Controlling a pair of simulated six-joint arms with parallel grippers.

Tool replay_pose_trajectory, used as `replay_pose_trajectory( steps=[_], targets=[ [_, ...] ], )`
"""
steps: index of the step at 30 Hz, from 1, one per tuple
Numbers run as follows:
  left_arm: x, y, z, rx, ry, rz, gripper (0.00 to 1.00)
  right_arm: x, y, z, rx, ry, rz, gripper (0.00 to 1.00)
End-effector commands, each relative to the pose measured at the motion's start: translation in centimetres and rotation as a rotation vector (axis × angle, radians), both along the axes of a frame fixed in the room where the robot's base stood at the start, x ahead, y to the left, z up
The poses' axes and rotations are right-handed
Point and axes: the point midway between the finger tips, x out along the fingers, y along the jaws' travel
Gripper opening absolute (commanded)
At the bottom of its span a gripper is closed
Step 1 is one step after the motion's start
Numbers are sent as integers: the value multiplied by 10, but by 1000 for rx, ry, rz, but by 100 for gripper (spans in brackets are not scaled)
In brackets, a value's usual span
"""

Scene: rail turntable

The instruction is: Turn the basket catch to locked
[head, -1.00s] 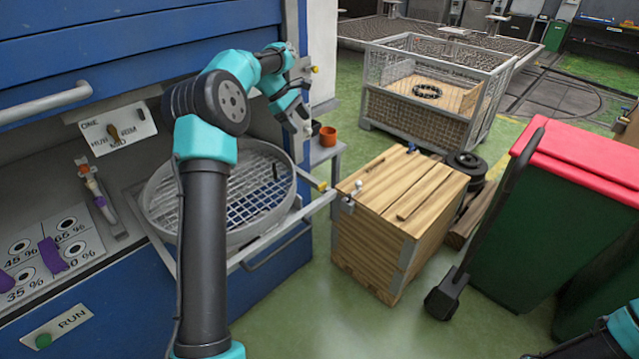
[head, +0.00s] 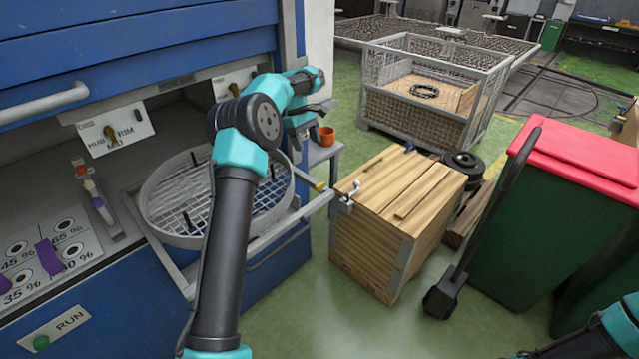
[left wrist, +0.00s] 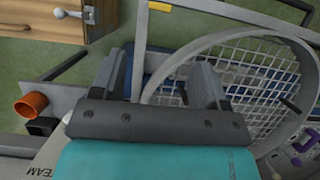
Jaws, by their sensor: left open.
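The round wire basket (head: 160,205) sits in a pull-out frame at the blue machine; it also shows in the left wrist view (left wrist: 265,65). A white plate with a brown knob (head: 234,88) is on the machine behind it, partly hidden by my left arm. Its lettering is unreadable, so I cannot tell if this is the catch or how it is set. A yellow-tipped bar (head: 318,185) is at the frame's right side. My left gripper (left wrist: 163,62) is open and empty above the basket's edge. My right gripper is out of the picture; only part of that arm shows.
A HUB/MID/RIM plate (head: 115,130) and a RUN plate (head: 55,329) are on the left. An orange cup (head: 327,136) stands on a small shelf. A wooden crate (head: 395,225) and a green bin with red lid (head: 575,165) stand right; floor is clear in front.

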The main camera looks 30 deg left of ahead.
Motion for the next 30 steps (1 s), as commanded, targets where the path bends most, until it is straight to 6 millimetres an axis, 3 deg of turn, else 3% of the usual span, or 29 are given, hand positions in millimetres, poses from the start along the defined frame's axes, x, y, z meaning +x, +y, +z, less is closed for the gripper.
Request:
replay_pose_trajectory(
  steps=[21,30],
  targets=[
    [-12,-45,-111,-1,3,-1,68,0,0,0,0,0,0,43],
    [-14,-57,-142,-1,0,0,68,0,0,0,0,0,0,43]
  ],
)
